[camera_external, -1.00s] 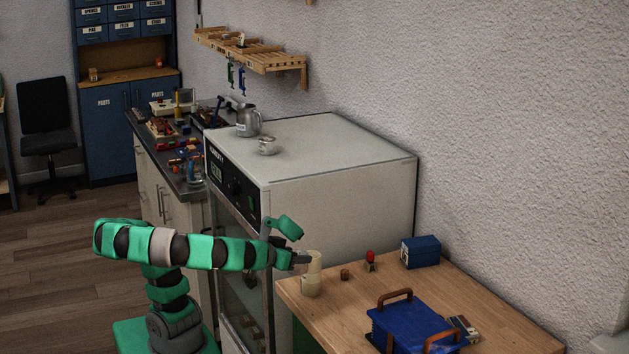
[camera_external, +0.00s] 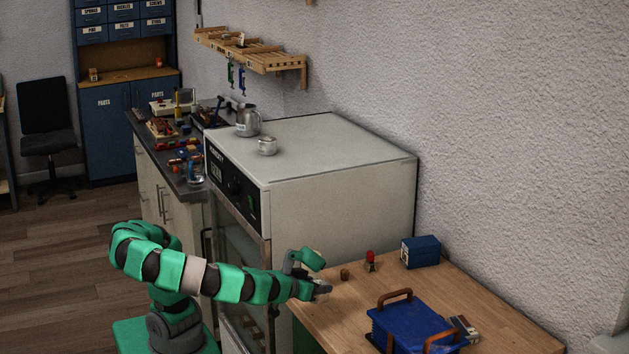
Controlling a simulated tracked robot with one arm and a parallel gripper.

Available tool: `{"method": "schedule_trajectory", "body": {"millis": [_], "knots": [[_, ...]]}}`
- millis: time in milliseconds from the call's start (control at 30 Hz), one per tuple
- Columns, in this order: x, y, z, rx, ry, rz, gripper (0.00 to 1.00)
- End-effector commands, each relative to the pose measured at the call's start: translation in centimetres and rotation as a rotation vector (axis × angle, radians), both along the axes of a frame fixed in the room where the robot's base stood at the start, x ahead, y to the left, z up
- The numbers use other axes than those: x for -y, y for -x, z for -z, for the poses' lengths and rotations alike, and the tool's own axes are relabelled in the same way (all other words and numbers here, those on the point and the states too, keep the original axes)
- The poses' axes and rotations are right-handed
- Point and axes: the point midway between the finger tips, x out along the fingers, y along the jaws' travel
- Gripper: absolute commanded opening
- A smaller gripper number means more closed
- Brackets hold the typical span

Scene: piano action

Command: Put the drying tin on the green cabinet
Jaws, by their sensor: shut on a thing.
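The green cabinet has a wooden top (camera_external: 510,323) at the lower right, with a bit of its dark green side below the near left edge. My gripper (camera_external: 318,289) is low over the left corner of this top. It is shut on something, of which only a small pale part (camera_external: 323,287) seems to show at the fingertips. I cannot tell its shape, or whether it touches the top. No upright cream cylinder shows now; the hand may hide it. I cannot identify the drying tin for sure.
A cork-like piece (camera_external: 345,274), a red-topped item (camera_external: 370,261), a blue box (camera_external: 421,251) and a blue tray with brown handles (camera_external: 410,325) stand on the wooden top.

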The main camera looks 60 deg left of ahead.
Motion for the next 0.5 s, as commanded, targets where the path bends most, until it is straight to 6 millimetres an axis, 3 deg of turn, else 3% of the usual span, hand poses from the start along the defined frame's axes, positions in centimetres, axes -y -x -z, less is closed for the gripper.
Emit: {"method": "schedule_trajectory", "body": {"millis": [500], "knots": [[3.8,-6.4,0.8,-0.001,0.001,-0.002,0.29]]}}
